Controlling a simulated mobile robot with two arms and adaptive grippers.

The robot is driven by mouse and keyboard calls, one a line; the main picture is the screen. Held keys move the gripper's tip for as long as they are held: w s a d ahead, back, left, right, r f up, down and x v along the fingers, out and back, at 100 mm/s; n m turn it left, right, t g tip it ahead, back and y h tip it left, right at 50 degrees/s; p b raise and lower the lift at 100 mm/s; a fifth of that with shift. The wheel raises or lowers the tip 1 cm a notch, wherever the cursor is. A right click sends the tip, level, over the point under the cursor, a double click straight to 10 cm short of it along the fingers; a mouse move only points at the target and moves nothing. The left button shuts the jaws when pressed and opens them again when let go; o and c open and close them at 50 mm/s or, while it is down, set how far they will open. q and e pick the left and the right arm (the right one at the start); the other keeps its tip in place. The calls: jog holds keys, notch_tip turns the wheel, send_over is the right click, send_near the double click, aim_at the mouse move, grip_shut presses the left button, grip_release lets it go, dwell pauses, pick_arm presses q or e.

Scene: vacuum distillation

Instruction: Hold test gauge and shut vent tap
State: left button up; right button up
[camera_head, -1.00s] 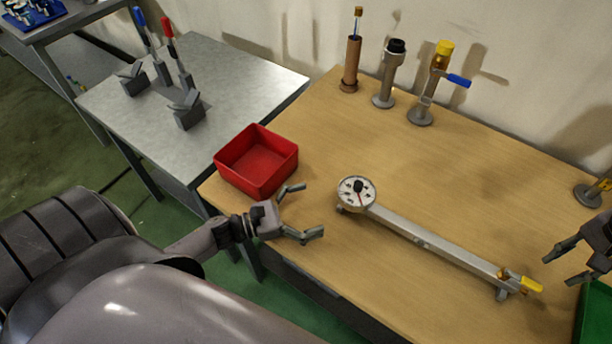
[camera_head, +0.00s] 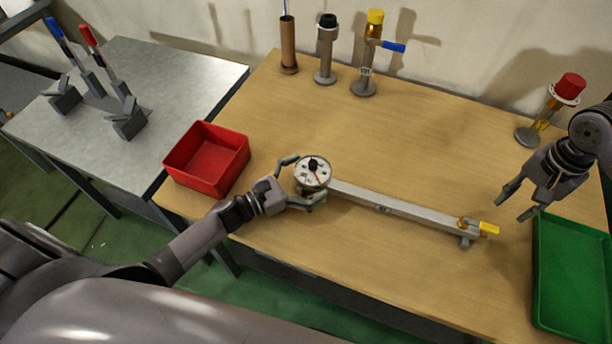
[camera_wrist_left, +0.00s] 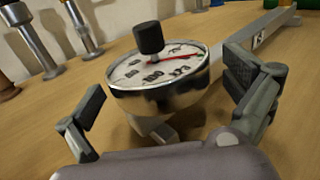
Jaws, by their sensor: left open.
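The test gauge (camera_head: 313,171) is a round white dial with a black knob and red needle, at the left end of a long grey bar (camera_head: 400,206) on the wooden table. My left gripper (camera_head: 301,180) is open with its fingers on either side of the gauge. The left wrist view shows the gauge (camera_wrist_left: 158,75) between the two spread fingers (camera_wrist_left: 168,108), with gaps visible. The yellow-handled tap (camera_head: 488,229) is at the bar's right end. My right gripper (camera_head: 521,200) is open and empty, above the table to the right of the tap.
A red bin (camera_head: 207,158) stands left of the gauge, and a green tray (camera_head: 572,275) lies at the right. Upright fittings stand at the back, one with a blue lever (camera_head: 393,47) and one with a red cap (camera_head: 570,86).

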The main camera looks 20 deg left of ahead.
pick_arm(q)
jog(key=shift+c, duration=0.6)
jog(key=c, duration=1.8)
jog(key=shift+o, duration=0.2)
pick_arm(e)
jog(key=c, duration=0.5)
jog(key=shift+w+d+n+t, duration=0.1)
jog(key=shift+w+n+t, duration=0.2)
jog(key=shift+n, duration=0.3)
grip_shut()
jog(key=w+n+t, duration=0.1)
jog(key=n, duration=0.1)
jog(key=w+n+t, duration=0.1)
jog(key=n, duration=0.1)
jog(key=w+n+t, duration=0.1)
jog(key=n, duration=0.1)
jog(key=shift+d+r+n, duration=0.15)
jog(key=shift+d+n, duration=0.15)
